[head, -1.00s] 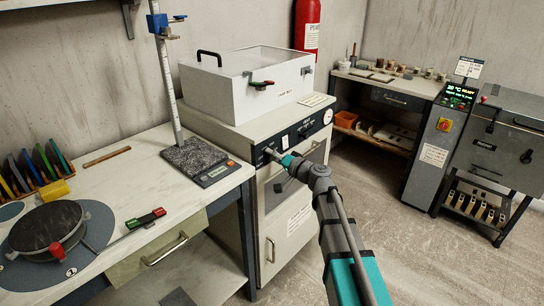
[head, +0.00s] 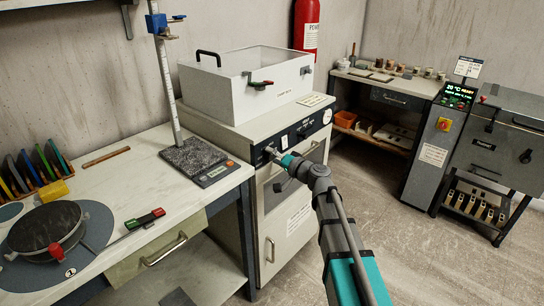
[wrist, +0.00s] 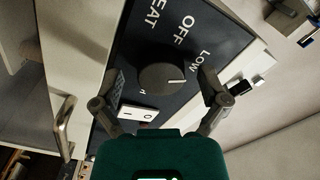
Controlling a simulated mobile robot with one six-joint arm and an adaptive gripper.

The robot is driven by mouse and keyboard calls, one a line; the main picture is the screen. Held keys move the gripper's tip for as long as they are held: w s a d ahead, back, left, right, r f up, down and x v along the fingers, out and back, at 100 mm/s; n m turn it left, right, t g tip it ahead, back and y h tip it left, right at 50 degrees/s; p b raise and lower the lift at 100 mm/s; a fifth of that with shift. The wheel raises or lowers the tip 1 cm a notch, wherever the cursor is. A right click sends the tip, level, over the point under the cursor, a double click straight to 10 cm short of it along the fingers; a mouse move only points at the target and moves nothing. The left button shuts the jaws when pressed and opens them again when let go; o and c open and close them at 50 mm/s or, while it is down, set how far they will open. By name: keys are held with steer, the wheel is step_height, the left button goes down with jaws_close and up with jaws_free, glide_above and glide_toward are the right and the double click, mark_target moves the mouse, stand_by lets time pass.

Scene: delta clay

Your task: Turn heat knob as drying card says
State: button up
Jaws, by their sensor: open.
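The heat knob (wrist: 163,78) is a dark round dial with a white pointer line on a black panel (wrist: 207,33). In the wrist view the pointer aims right, toward the "LOW" side; "OFF" and part of "HEAT" are printed nearby. My gripper (wrist: 163,92) is open, with one finger on each side of the knob; I cannot tell whether either touches it. In the head view my gripper (head: 272,153) is at the front panel of the white cabinet (head: 290,222), and the knob is hidden there. A small card (head: 316,100) lies on the cabinet top; its text is unreadable.
A white lidded box (head: 245,92) stands on the cabinet. Open floor (head: 375,215) lies to the right.

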steer(key=shift+s+d, duration=0.1)
steer(key=v, duration=1.1)
steer(key=shift+s+d, duration=0.25)
steer(key=shift+d, duration=0.05)
steer(key=s+d+f+n+g+h, duration=0.25)
steer(key=s+f+g+h, duration=0.4)
steer(key=s+f, duration=0.5)
steer(key=s+d+f+g+h, duration=0.55)
steer(key=s+d+h, duration=0.2)
steer(key=d, duration=0.25)
step_height(320, 180, up, 21)
steer(key=t+p, duration=0.1)
steer(key=p, duration=2.1)
steer(key=shift+w+d+m+p, duration=0.15)
steer(key=shift+w+m+p, duration=0.2)
steer(key=shift+m, duration=0.1)
